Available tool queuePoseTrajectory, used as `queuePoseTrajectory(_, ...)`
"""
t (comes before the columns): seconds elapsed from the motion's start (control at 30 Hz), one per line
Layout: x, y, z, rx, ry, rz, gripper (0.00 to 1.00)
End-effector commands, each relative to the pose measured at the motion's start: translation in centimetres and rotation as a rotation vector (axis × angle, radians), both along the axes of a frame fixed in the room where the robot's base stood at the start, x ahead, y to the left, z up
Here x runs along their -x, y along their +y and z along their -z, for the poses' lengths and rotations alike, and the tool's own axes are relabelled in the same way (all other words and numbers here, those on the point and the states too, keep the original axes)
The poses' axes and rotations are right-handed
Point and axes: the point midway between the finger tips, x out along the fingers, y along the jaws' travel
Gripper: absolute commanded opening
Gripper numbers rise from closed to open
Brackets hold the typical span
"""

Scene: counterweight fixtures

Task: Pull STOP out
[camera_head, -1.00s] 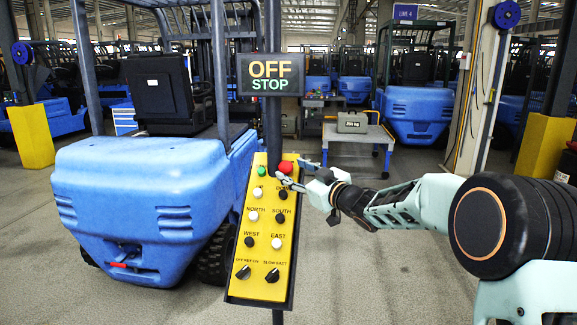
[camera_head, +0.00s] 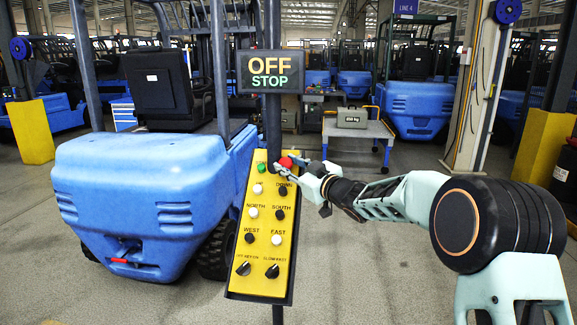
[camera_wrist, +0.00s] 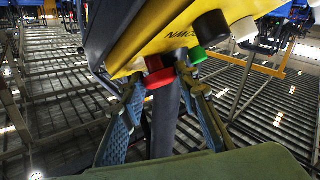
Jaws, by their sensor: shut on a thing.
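The yellow control panel (camera_head: 265,225) stands on a dark post and carries several buttons and two knobs. The red STOP button (camera_head: 286,163) is at its upper right, beside a green button (camera_head: 262,169). My gripper (camera_head: 289,167) reaches in from the right and is shut on the red button, partly hiding it. In the wrist view the red button (camera_wrist: 160,77) sits between the two fingers, close under the panel. How far the button stands out from the panel I cannot tell. A display (camera_head: 271,71) above the panel reads OFF and STOP.
Black and white buttons run down the panel below the gripper; the green button (camera_wrist: 197,55) and a black one (camera_wrist: 211,27) are close to my fingers. A blue forklift (camera_head: 140,200) stands left. A cart with a grey case (camera_head: 352,118) stands behind. Floor at right is clear.

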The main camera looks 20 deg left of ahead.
Motion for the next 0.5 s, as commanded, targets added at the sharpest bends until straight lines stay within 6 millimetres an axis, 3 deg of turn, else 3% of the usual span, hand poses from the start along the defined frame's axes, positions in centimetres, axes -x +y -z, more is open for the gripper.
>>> queuePoseTrajectory(0.5,1.1,-0.2,-1.4,0.001,0.0,-0.002,0.0)
